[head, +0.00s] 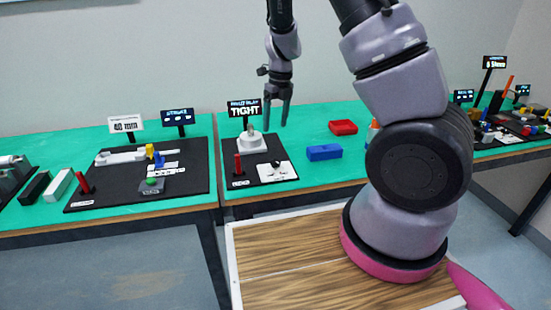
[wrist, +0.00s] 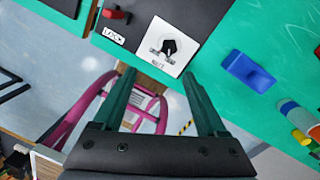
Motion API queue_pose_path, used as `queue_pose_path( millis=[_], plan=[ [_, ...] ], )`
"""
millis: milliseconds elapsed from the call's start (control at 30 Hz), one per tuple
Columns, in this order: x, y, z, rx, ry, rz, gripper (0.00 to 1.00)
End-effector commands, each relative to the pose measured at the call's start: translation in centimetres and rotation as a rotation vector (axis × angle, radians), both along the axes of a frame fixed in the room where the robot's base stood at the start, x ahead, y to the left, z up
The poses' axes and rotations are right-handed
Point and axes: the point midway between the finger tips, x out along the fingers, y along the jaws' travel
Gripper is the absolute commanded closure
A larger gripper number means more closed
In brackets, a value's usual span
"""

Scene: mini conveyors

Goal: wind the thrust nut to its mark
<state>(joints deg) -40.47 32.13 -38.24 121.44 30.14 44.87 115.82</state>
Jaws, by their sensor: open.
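The white card (head: 285,166) lies at the front right of a black board with a small dark part on it. In the wrist view, that dark, angular part (wrist: 170,46) sits on the white card (wrist: 157,63) and looks like the thrust nut; a mark cannot be made out. A white round housing (head: 250,144) with a short grey post stands behind the card. The sign (head: 244,110) above it reads TIGHT. My gripper (head: 277,122) is open and empty, raised above the board's back right. In the wrist view, its fingertips (wrist: 158,74) appear just below the card.
A red lever (head: 238,165) stands at the board's left. A blue block (head: 324,152) and red tray (head: 343,127) lie to the right on the green table. Another station with a 40 mm sign (head: 126,124) is on the left table. Green tabletop between board and blue block is clear.

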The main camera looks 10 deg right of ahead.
Motion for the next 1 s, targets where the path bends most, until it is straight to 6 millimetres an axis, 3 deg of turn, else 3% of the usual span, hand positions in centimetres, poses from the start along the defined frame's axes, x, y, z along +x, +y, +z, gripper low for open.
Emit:
queue_pose_path(
  millis=[100, 267, 467, 800, 1000],
  plan=[
    [0.6, -0.1, -2.6, -0.062, 0.021, -0.134, 0.25],
    [1.1, -0.3, -3.9, -0.093, 0.024, -0.220, 0.25],
    [1.0, -0.4, -6.1, -0.096, 0.027, -0.229, 0.25],
    [1.0, -0.4, -12.3, -0.095, 0.027, -0.228, 0.25],
    [1.1, -0.3, -14.3, -0.094, 0.025, -0.227, 0.25]
  ],
)
